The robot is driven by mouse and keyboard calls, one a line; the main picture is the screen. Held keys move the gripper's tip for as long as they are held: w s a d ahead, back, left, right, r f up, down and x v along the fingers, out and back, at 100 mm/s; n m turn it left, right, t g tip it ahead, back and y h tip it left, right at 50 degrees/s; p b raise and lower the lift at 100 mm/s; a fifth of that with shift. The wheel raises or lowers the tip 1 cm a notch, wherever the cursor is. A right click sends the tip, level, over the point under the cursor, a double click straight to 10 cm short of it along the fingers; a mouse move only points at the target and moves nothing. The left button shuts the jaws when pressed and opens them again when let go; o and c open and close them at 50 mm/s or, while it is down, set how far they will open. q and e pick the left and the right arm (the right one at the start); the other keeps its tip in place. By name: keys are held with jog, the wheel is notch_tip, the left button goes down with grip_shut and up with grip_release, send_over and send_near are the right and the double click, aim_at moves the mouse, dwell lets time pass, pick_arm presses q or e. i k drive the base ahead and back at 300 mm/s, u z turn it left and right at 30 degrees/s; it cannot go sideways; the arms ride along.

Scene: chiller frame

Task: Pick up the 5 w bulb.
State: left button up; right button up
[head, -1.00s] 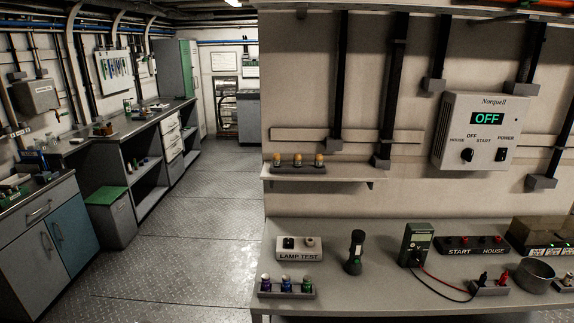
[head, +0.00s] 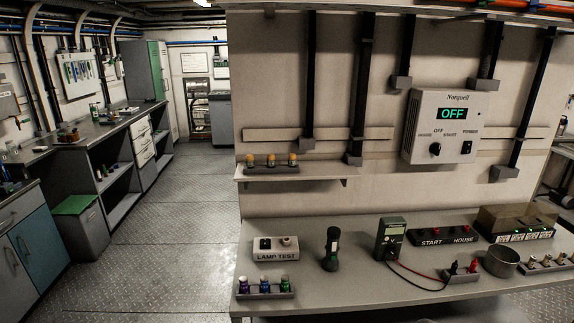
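No bulb label is readable, so I cannot tell which one is 5 W. A rack (head: 266,295) at the front left of the bench holds a purple bulb (head: 243,286), a blue bulb (head: 265,284) and a green bulb (head: 285,283), all upright. A second rack (head: 271,169) on the wall shelf holds three amber-topped bulbs (head: 271,160). The lamp test box (head: 275,249) stands behind the front rack. Neither of my grippers is in view.
The bench (head: 340,287) also bears a black torch (head: 332,249), a green meter (head: 390,237) with leads, a START/HOUSE block (head: 443,236), a metal pot (head: 502,262) and a tray of small parts (head: 546,263). Open floor (head: 165,235) lies to the left. The wall panel (head: 440,130) reads OFF.

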aim_at(292, 159)
jog(key=k, duration=0.65)
jog(key=u, duration=0.6)
jog(key=i, duration=1.65)
jog(key=z, duration=0.5)
